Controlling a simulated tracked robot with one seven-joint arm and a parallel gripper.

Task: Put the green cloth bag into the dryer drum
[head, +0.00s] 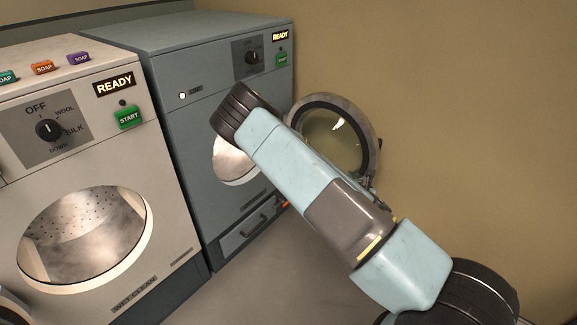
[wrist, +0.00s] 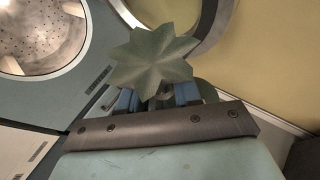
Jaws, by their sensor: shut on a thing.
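The green cloth bag (wrist: 153,58), a pleated star shape from above, is held between the blue fingers of my gripper (wrist: 157,96) in the wrist view. In the head view my arm hides both bag and gripper. The blue-grey machine (head: 190,130) has its round door (head: 340,140) swung open to the right. Its drum (head: 232,165) is partly covered by my arm. In the wrist view the perforated drum (wrist: 45,32) opens at the upper left. The bag is outside it, to the right of the opening, near the door ring (wrist: 208,30).
A cream machine (head: 80,160) marked WET CLEAN stands at the left with an open drum mouth. Several soap boxes (head: 43,67) lie on its top. Both displays read READY. A tan wall (head: 460,100) is behind and right of the door. Grey floor (head: 270,280) lies clear in front.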

